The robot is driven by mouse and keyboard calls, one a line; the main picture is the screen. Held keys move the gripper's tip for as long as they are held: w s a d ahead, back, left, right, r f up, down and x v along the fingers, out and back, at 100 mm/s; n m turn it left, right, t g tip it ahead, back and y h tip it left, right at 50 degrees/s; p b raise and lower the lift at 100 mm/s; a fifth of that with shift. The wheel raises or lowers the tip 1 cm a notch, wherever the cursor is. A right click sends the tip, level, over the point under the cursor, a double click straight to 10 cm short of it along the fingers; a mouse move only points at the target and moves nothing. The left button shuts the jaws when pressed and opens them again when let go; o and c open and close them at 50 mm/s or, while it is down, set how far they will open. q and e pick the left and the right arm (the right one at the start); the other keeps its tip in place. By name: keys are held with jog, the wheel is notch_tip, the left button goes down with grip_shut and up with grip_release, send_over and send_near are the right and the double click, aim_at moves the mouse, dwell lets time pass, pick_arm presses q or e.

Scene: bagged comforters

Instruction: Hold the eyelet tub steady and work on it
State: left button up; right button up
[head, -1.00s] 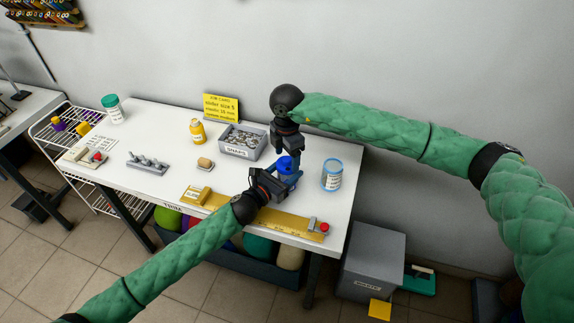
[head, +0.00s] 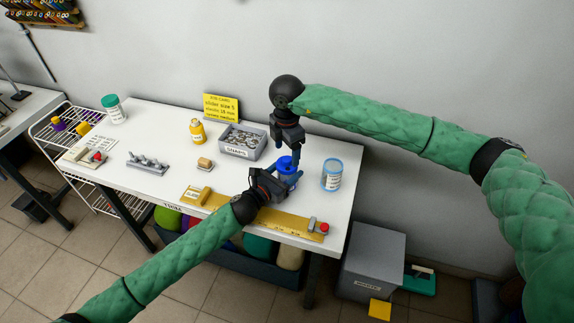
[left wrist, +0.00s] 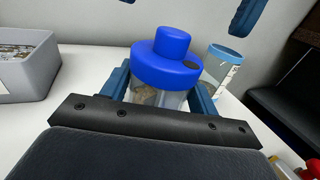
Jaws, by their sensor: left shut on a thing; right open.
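The eyelet tub is a clear tub with a blue lid (head: 286,163) near the right end of the white table. In the left wrist view, the tub (left wrist: 165,60) is upright, with a raised blue knob, a dark spot on the lid's right side and greyish contents low inside. My left gripper (left wrist: 160,92) is shut around its clear body, one blue finger on each side. My right gripper (head: 286,151) is open and empty just above the lid, pointing down. Its two fingertips show at the top of the left wrist view, apart from the tub.
A clear jar with a light-blue rim (head: 332,175) stands close right of the tub. A grey bin of snaps (head: 241,143) is behind left. A yellow ruler strip (head: 260,218) with a red-knobbed stop lies along the front edge.

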aim_at(280, 175)
jog(key=shift+r, duration=1.75)
pick_arm(q)
jog(key=o, duration=1.4)
jog(key=shift+c, duration=0.2)
jog(key=shift+r+p+v, duration=0.2)
jog(key=shift+r+v, duration=0.05)
jog(key=shift+v, duration=1)
jog(key=shift+r+p+v, duration=0.2)
jog(key=shift+r+v, duration=0.05)
jog(key=shift+v, duration=1)
pick_arm(e)
jog(key=shift+r, duration=0.4)
